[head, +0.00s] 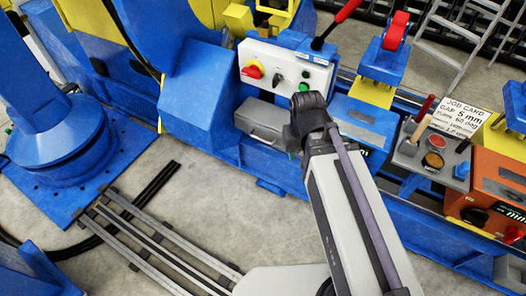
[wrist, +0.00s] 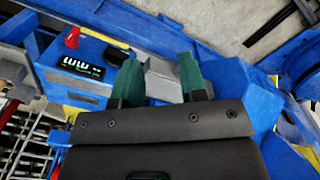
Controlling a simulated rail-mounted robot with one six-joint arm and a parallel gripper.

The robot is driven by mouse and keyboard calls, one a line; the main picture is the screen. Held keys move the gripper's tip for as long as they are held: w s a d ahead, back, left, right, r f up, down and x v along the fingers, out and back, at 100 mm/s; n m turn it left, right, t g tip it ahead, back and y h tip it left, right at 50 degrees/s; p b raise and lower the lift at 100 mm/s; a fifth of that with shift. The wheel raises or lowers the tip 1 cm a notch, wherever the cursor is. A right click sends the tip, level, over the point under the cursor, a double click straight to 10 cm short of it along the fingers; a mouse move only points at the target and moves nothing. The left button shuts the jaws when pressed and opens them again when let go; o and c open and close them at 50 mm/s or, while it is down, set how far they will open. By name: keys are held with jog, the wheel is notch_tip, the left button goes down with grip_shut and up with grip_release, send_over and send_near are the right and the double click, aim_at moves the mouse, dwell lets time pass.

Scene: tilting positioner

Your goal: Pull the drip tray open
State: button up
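The drip tray (head: 262,120) is a grey, drawer-like box in the blue machine's front, below the white control panel, with a handle on its face. Its right side is behind my arm in the head view. In the wrist view, a light grey surface (wrist: 164,84), likely the tray, shows between and beyond my fingers. My gripper (wrist: 161,78) has two green fingers set well apart, with nothing seen clamped between them. In the head view my dark wrist is just right of the tray and hides the fingers. I cannot tell whether they touch the tray.
The white control panel (head: 285,70) with a red-yellow knob sits above the tray. A red-tipped lever (head: 335,22) rises beside it. An orange box (head: 488,185) and a job card (head: 460,117) are at the right. The grey floor (head: 205,185) before the tray is mostly clear.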

jog(key=w+a+f+n+t+h+b, duration=0.1)
jog(key=w+a+f+b, duration=0.1)
jog(key=f+b, duration=0.7)
jog(key=w+a+f+n+t+h+b, duration=0.1)
jog(key=w+a+f+h+b, duration=0.15)
jog(key=f+b, duration=0.6)
jog(key=n+t+h+b, duration=0.5)
jog(key=n+t+b, duration=0.45)
jog(key=b, duration=0.75)
send_near(262, 140)
jog(key=shift+m+t+y, duration=0.25)
jog(key=shift+m+t, duration=0.4)
jog(key=shift+t, duration=0.2)
jog(key=x, duration=0.3)
jog(key=f+b+x, duration=0.1)
jog(key=x, duration=0.3)
jog(key=b+x, duration=0.1)
jog(key=x, duration=0.2)
jog(key=shift+s+d+f, duration=0.1)
jog(key=shift+d+f, duration=0.1)
jog(key=shift+d, duration=0.15)
grip_shut()
